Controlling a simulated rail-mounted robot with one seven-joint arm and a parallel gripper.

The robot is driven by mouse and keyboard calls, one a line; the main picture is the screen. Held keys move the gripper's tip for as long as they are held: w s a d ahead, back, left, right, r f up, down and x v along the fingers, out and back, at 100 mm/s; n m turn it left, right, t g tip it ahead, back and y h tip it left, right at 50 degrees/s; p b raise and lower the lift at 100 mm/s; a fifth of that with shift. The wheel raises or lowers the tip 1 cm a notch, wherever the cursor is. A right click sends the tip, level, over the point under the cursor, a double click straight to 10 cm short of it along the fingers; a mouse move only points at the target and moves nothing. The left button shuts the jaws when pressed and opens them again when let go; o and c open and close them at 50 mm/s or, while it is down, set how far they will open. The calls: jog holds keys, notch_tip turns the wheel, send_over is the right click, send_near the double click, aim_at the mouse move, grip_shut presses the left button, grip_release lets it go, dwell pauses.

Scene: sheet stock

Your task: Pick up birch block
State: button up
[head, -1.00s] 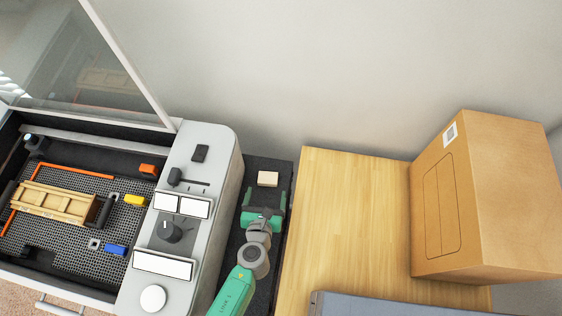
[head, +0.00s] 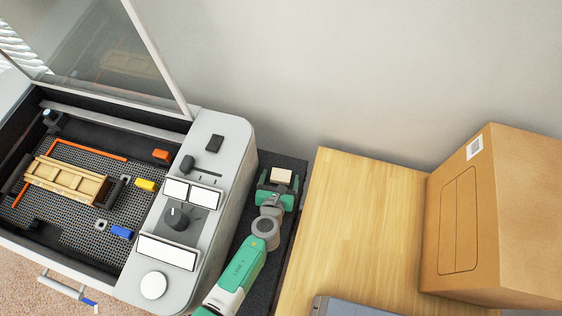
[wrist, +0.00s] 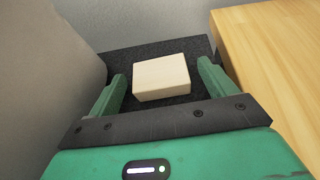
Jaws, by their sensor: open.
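The birch block (head: 281,175) is a small pale wooden block on a dark strip between the grey machine and the wooden table. In the wrist view the block (wrist: 162,78) lies between the two green fingers, with a gap on each side. My gripper (head: 280,179) is open around the block and holds nothing; it also shows in the wrist view (wrist: 161,84). The block's near lower part is close to the gripper's dark front plate, and I cannot tell whether they touch.
The grey machine (head: 226,160) with an open lid stands close on the left. The wooden table (head: 350,220) borders the strip on the right and bears a large cardboard box (head: 500,215). A wall (head: 330,70) rises behind. The dark strip (head: 285,160) is narrow.

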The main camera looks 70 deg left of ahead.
aim_at(280, 180)
jog(key=shift+c, duration=0.4)
jog(key=c, duration=1)
notch_tip(280, 180, up, 10)
jog(key=p, duration=0.7)
jog(key=shift+p, duration=0.35)
